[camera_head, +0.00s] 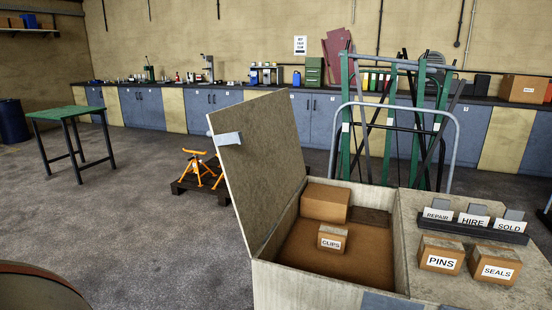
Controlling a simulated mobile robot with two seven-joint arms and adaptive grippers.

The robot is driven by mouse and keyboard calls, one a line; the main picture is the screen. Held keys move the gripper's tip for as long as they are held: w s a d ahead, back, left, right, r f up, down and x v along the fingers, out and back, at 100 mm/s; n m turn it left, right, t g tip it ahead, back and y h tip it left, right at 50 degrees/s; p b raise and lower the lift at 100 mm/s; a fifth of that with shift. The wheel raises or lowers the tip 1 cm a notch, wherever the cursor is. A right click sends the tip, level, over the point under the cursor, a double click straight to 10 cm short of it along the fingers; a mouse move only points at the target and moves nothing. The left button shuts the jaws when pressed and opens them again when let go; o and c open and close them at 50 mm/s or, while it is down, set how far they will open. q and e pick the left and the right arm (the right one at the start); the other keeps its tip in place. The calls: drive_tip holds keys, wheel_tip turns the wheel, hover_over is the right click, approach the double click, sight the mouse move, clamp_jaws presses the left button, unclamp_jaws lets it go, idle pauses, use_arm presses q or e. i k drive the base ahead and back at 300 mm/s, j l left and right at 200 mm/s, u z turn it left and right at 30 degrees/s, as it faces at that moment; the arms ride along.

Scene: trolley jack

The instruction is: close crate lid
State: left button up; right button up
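The crate (290,282) stands at the lower middle right. Its lid (262,160) is open, standing up along the crate's left side and tilted outward. A pale metal plate (229,138) sticks out near the lid's upper left edge. Inside the crate are a small box labelled CLIPS (332,238) and a larger plain cardboard box (325,203) at the back. Neither of my grippers is in this view.
Right of the opening, a flat top carries PINS (440,256) and SEALS (495,265) boxes and a dark card holder (468,228). Orange stands (200,168) sit on a dark pallet behind the lid. A green table (70,113) stands left. Open floor lies left of the crate.

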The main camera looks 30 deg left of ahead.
sight(256, 141)
drive_tip(key=i+j, duration=0.1)
drive_tip(key=j, duration=1.8)
drive_tip(key=i+j, duration=0.15)
drive_tip(key=j, duration=0.8)
